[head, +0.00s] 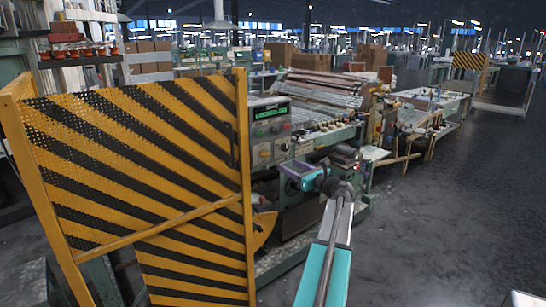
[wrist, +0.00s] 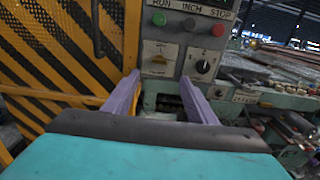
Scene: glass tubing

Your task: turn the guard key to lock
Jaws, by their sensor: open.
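The control panel (wrist: 178,44) of the machine shows ahead in the wrist view. It carries a green, a grey and a red button under the labels RUN, INCH and STOP. Below them are a small switch plate (wrist: 158,58) at the left and a round dark selector knob (wrist: 203,66) at the right. I cannot tell for sure which is the guard key. My gripper (wrist: 159,77) is open and empty, its purple fingers apart below the left plate. In the head view my gripper (head: 297,171) is in front of the panel (head: 268,130), low and to the right.
A yellow guard (head: 150,190) with black stripes stands close on the left. It also shows at the left in the wrist view (wrist: 50,60). The machine bed with glass tubes (head: 318,88) runs behind the panel. The floor (head: 440,220) at the right is clear.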

